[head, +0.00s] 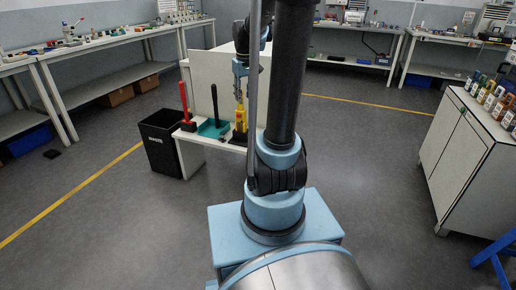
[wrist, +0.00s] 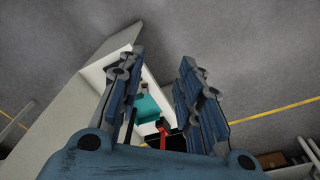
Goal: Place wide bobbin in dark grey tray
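My gripper (head: 240,88) hangs over the right part of a small white table in the head view, just above a tall yellow object (head: 240,118). In the wrist view my gripper (wrist: 160,58) is open, its two blue fingers well apart with nothing visible held between them. I cannot make out the wide bobbin or the dark grey tray for certain in either view. Small dark items near the yellow object are too small to tell.
The white table (head: 200,137) has an upright back panel (head: 205,82). An upright red object (head: 184,103) and an upright black one (head: 215,103) stand on it. A black bin (head: 162,143) stands at its left. A cabinet (head: 455,150) is at right; open floor lies between.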

